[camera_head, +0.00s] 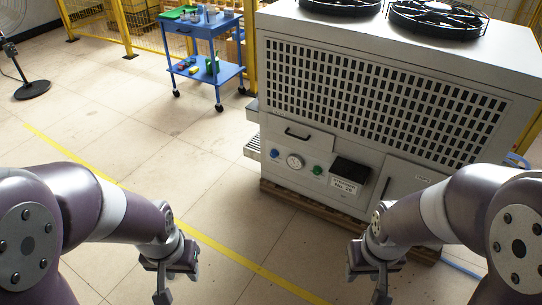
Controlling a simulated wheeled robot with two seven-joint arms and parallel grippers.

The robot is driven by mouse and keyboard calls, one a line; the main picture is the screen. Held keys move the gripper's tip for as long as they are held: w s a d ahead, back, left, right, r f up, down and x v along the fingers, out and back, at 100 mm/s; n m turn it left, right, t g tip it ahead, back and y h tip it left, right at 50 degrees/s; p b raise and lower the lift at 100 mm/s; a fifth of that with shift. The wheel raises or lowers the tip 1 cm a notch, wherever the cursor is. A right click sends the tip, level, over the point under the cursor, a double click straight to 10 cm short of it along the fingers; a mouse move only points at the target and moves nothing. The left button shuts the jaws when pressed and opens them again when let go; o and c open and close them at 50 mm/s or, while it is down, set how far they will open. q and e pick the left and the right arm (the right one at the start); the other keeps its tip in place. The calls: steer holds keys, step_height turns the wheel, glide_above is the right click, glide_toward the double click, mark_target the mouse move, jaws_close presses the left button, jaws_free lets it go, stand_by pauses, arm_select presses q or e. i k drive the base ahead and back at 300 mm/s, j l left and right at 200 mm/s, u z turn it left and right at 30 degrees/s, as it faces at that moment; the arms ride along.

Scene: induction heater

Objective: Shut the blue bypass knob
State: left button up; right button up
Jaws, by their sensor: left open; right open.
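The blue knob (275,153) is small and sits at the left end of the control panel on the front of the white heater unit (330,185). A round gauge (295,161) and a green knob (317,170) are to its right. The blue knob's exact turn angle is too small to read. My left gripper (172,285) is open and empty, low over the floor, left of and apart from the unit. My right gripper (376,285) is open and empty, low in front of the unit, apart from the knob.
A blue cart (205,30) with tools stands at the back, before a yellow fence (160,35). A fan stand (32,90) is at far left. The unit rests on a wooden pallet (310,203). The tiled floor between is clear, crossed by a yellow line.

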mark_target(273, 154)
steer(key=i+j+z, duration=0.45)
steer(key=i+j, duration=0.2)
steer(key=i, duration=0.35)
steer(key=i+j+z, duration=0.5)
steer(key=i+j, duration=0.35)
steer(key=j, duration=0.1)
